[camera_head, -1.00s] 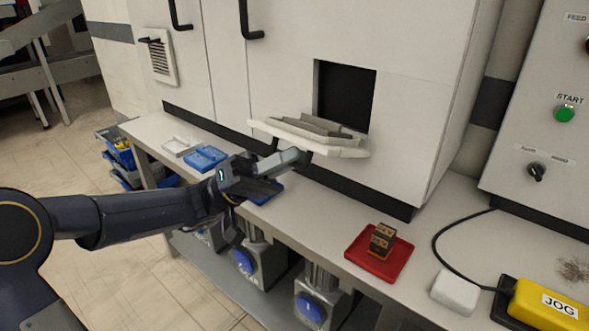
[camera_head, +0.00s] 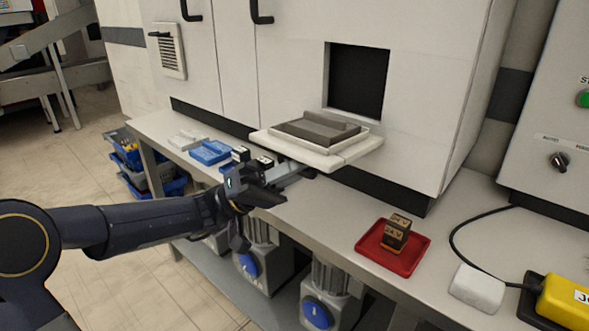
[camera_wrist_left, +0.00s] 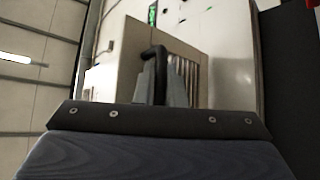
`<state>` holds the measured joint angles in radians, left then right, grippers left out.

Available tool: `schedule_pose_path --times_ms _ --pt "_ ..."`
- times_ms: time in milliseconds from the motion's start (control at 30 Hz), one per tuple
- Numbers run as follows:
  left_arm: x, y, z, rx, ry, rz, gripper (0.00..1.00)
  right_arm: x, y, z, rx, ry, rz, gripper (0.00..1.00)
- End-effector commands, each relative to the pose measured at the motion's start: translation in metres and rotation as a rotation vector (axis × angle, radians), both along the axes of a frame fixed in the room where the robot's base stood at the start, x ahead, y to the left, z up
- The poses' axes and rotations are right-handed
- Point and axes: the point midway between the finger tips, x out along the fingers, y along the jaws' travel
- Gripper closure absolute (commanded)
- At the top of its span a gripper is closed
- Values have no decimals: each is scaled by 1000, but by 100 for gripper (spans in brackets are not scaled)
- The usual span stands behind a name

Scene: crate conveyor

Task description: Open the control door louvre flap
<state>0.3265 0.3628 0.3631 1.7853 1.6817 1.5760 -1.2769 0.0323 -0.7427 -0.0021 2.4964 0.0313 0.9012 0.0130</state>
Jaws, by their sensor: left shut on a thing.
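The louvre flap (camera_head: 343,158) of the cabinet is swung out and down below a dark square opening (camera_head: 357,82). It lies nearly flat, with a grey raised frame on its upper face. My left gripper (camera_head: 303,171) is under its left front part, shut on the flap's black handle. In the left wrist view the handle (camera_wrist_left: 154,60) stands between the grey fingers (camera_wrist_left: 158,92), in front of the cream flap, with grey slats (camera_wrist_left: 188,78) beside it. The head view mostly hides the grip. My right gripper is not in view.
A second louvred panel (camera_head: 172,56) with a black handle is shut at the left. A red tray (camera_head: 392,248) with a brown block (camera_head: 397,231) stands on the bench. Blue (camera_head: 209,152) and white trays lie left. A white block and yellow JOG box (camera_head: 567,302) are at right.

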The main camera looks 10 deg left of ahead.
Motion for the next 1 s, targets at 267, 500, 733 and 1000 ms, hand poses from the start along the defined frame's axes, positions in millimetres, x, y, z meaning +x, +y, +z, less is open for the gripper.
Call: schedule_pose_path --times_ms 267,500,733,1000 --pt "1 0 -1 0 1 4 100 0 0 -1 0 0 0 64" --pt "1 0 -1 0 1 4 100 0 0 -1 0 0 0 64" --pt "1 0 -1 -1 0 2 81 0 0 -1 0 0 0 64" --pt "1 11 -8 0 2 4 81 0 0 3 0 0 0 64"
